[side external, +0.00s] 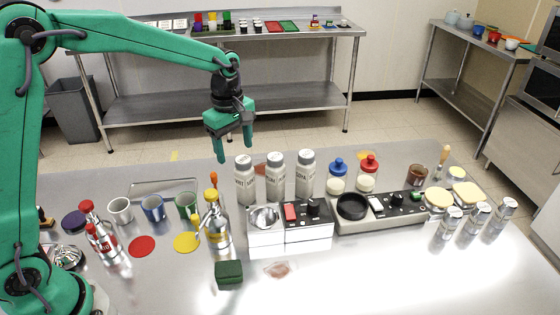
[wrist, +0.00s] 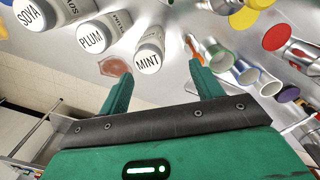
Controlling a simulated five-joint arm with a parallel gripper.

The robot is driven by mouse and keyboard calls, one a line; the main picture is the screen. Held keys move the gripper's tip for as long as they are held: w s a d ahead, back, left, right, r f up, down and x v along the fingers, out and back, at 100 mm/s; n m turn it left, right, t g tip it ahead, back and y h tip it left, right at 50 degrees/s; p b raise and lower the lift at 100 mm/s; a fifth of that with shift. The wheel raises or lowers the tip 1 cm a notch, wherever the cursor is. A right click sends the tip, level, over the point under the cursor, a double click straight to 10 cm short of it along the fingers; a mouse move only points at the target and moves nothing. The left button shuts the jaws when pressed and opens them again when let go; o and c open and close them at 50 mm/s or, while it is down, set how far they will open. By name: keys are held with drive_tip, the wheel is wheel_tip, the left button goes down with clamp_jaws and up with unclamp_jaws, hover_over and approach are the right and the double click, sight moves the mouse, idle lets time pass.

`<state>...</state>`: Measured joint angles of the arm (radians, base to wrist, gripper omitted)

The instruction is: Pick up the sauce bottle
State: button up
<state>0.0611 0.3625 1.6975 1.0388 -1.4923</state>
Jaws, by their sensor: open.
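Three grey-white sauce bottles stand upright in a row on the steel table. Their lids read MINT, PLUM and SOYA in the wrist view: the mint bottle (wrist: 150,52), the plum bottle (wrist: 92,37) and the soya bottle (wrist: 36,14). In the side view they are the mint bottle (side external: 245,185), the plum bottle (side external: 276,180) and the soya bottle (side external: 306,176). My gripper (side external: 234,155) is open and empty, pointing down, near and slightly left of the mint bottle's top. Its fingers also show in the wrist view (wrist: 158,75). No bottle is between them.
A scale-like device (side external: 306,224) sits in front of the sauce bottles. A green sponge (side external: 229,273) lies at the front.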

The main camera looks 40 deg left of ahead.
sight(242, 159)
drive_tip(key=shift+w+d+f+n, duration=0.1)
drive_tip(key=shift+w+f+n, duration=0.35)
drive_tip(key=shift+f, duration=0.25)
drive_tip(key=shift+w+d+f+n, duration=0.1)
drive_tip(key=shift+w+f+n, duration=0.25)
drive_tip(key=shift+w+f, duration=0.25)
drive_tip(key=shift+s+d+f, duration=0.1)
drive_tip(key=shift+f, duration=3.85)
drive_tip(key=c, duration=1.2)
drive_tip(key=shift+r, duration=0.15)
